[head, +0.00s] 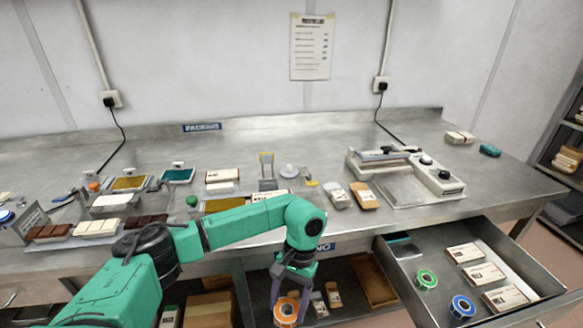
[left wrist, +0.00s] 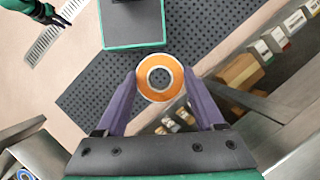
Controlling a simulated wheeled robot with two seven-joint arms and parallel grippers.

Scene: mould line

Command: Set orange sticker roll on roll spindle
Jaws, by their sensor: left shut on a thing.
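My left gripper (head: 289,296) is shut on the orange sticker roll (head: 286,312). It holds the roll in front of the bench's front edge, below the bench top. In the left wrist view the orange roll (left wrist: 160,64) sits between the purple fingers, its white-rimmed hole facing the camera. A pale round base with a short post (head: 289,171), which looks like the roll spindle, stands on the bench behind, with nothing seen on it. My right gripper (left wrist: 50,16) shows small at the top left of the left wrist view; its jaws are too small to read.
An open drawer (head: 395,282) at the right holds a green roll (head: 426,280), a blue roll (head: 462,307) and several boxes. Shelves with boxes lie below the bench.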

